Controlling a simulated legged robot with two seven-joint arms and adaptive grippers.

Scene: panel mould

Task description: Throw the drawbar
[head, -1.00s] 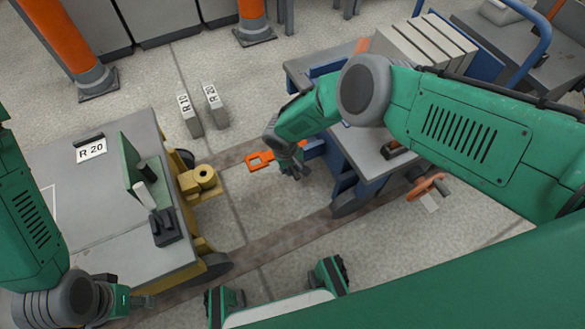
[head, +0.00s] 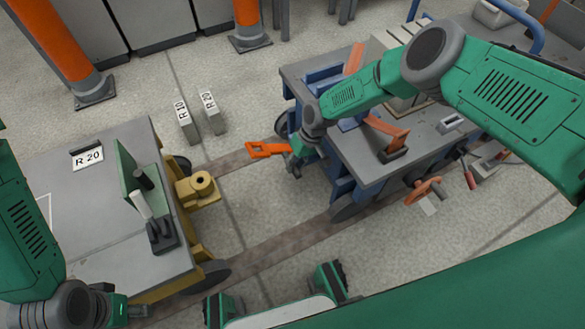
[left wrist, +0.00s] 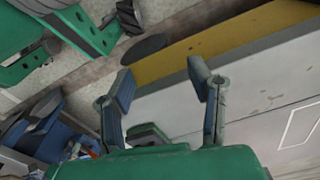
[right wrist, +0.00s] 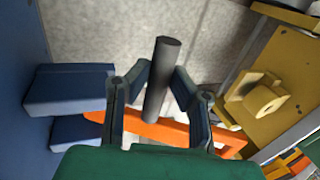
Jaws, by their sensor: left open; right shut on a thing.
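The orange drawbar (head: 265,149) reaches from the front of the blue cart (head: 348,190) towards the yellow coupling (head: 203,188) on the grey-topped R 20 cart. Its free end is apart from the coupling. My right gripper (head: 297,160) is at the blue cart's front. The right wrist view shows its fingers shut around a dark upright cylinder (right wrist: 162,75), with the orange bar (right wrist: 160,132) crossing behind the fingers and the coupling (right wrist: 262,98) at right. My left gripper (left wrist: 161,80) is open and empty beside the R 20 cart; in the head view its fingertips are partly hidden.
Two grey blocks marked R 10 (head: 187,122) and R 20 (head: 211,112) stand on the floor. Levers (head: 142,202) stand on the R 20 cart (head: 85,205). An orange handwheel (head: 424,190) is at the blue cart's near side. Floor between the carts is clear.

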